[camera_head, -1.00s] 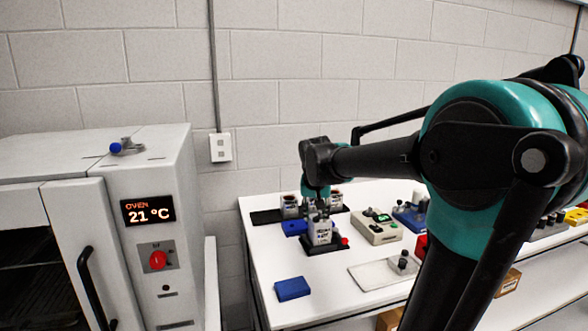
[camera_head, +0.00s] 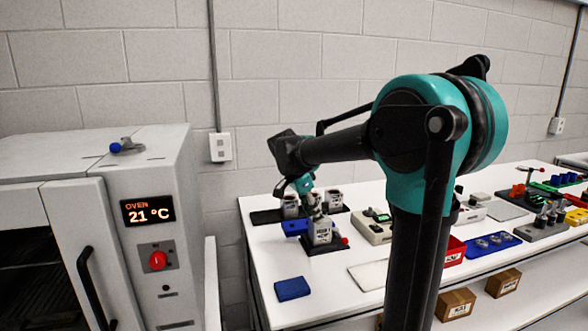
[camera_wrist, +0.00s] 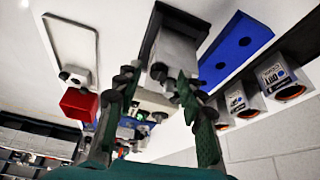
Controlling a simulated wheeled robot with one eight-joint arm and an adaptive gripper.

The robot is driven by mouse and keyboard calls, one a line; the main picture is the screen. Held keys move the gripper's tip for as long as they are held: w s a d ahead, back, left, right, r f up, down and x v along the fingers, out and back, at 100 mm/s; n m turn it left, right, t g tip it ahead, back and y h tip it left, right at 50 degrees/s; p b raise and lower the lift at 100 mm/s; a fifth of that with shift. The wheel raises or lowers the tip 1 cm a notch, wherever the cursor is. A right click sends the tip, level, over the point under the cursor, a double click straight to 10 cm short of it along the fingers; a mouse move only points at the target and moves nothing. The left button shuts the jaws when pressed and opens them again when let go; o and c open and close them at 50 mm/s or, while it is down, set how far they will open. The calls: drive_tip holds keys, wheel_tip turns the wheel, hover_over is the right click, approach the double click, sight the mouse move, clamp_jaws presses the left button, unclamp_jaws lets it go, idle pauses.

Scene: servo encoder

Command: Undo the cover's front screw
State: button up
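A white servo unit (camera_head: 321,231) with dark printing stands on a black base near the left part of the white table; it also shows in the wrist view as a pale block (camera_wrist: 172,55) on its black base. My gripper (camera_head: 309,196) is just above and behind its top in the head view. In the wrist view my gripper (camera_wrist: 157,88) has its two fingers apart, with the unit's near end between or just beyond their tips; I cannot tell whether they touch it. Nothing is clearly held. I cannot make out the cover's front screw.
Two similar white units (camera_head: 333,198) stand behind, near a blue block (camera_head: 294,228). A blue pad (camera_head: 292,288) lies at the front left and a grey-beige device (camera_head: 375,228) stands to the right. An oven (camera_head: 150,210) stands at left.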

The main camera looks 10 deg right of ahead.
drive_tip(key=v, duration=1.7)
drive_tip(key=shift+d+r, duration=0.15)
drive_tip(key=shift+d, duration=0.05)
